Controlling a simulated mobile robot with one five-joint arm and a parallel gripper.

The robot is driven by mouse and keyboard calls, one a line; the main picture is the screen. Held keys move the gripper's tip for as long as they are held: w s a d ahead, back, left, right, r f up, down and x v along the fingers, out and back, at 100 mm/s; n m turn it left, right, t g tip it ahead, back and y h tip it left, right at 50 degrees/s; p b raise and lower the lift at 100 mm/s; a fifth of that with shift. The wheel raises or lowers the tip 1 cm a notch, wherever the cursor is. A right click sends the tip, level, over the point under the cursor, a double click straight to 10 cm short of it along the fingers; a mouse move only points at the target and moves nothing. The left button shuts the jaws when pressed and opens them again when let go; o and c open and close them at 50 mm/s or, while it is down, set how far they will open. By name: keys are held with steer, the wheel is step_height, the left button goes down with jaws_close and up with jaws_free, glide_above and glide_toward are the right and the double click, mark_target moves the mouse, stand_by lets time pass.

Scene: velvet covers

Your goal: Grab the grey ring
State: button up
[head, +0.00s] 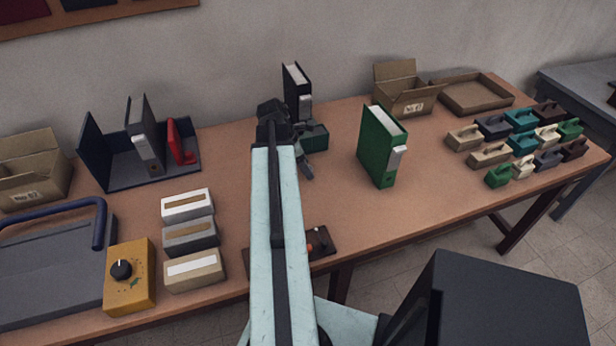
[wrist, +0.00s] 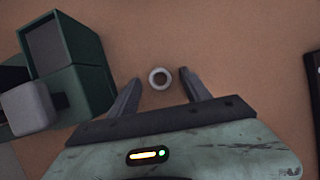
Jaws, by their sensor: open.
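The grey ring (wrist: 159,78) is small and round, with a pale centre, and lies on the brown table top (wrist: 235,40) in the wrist view. My gripper (wrist: 160,74) is open, with one dark finger to the left of the ring and one to the right. Gaps show between the ring and both fingers in this view. I cannot tell how high the fingers are above the table. In the head view my gripper (head: 307,170) is partly behind my arm, and I cannot make out the ring there.
A dark green box (wrist: 72,85) with a grey block (wrist: 28,108) stands close left of my gripper in the wrist view. In the head view a black binder (head: 297,88) stands behind, and a green binder (head: 377,150) stands to the right. Bare table lies between.

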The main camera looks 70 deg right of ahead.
jaws_close()
steer(key=shift+r, duration=0.15)
step_height(320, 180, up, 10)
steer(key=p, duration=1)
